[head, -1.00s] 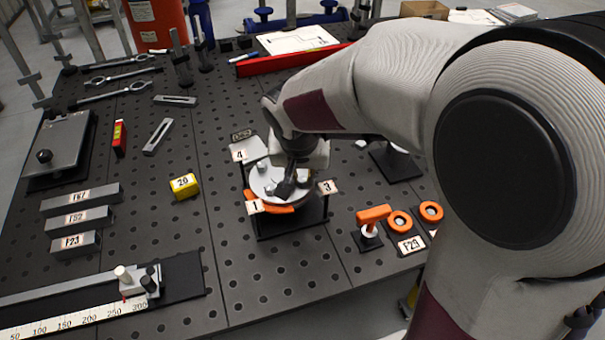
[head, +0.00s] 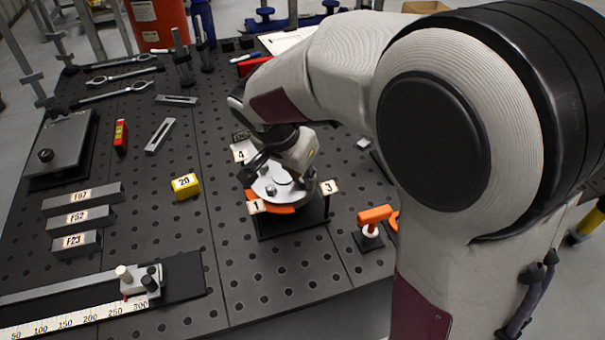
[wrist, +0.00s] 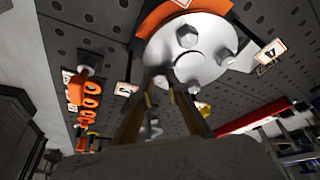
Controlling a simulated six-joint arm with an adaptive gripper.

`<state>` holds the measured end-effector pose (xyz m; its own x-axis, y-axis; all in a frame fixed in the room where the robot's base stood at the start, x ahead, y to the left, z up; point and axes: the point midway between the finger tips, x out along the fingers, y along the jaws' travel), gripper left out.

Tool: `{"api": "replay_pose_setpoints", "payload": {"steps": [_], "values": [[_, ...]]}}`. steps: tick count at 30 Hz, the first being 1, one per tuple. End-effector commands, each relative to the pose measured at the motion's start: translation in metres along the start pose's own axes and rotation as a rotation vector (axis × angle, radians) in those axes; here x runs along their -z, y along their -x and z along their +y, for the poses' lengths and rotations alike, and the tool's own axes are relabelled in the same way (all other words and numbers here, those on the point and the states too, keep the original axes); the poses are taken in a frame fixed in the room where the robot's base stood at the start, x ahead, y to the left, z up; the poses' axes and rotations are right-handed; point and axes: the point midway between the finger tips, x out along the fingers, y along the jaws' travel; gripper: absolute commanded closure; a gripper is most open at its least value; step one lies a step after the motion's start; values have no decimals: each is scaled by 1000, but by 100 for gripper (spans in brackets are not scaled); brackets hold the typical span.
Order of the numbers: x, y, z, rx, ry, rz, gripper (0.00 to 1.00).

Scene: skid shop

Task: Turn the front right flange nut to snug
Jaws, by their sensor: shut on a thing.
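The round silver flange (head: 270,184) sits on an orange ring (head: 284,210) and a black stand, with number cards around it: 1 (head: 257,207), 3 (head: 329,187) and 4 (head: 240,152). Several nuts stand on its face; two are clear in the wrist view (wrist: 187,37). My gripper (head: 286,172) reaches down over the flange's right and rear side. In the wrist view my fingers (wrist: 165,88) close around the front right flange nut (wrist: 160,82), on the side of card 3. The fingers and gripper body mostly hide that nut, so its seating cannot be seen.
An orange-handled tool (head: 374,215) stands right of the flange. A yellow block marked 20 (head: 185,186) and grey blocks (head: 78,220) lie left. A scale rail (head: 70,285) runs along the front left. Perforated table is free in front of the stand.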

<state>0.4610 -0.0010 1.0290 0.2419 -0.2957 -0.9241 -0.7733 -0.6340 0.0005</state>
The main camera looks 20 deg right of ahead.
Motion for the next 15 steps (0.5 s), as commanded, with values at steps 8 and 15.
{"api": "replay_pose_setpoints", "payload": {"steps": [8,15], "values": [[2,2,-2,-17,-59,5,100],[3,2,-2,-20,-66,5,100]]}}
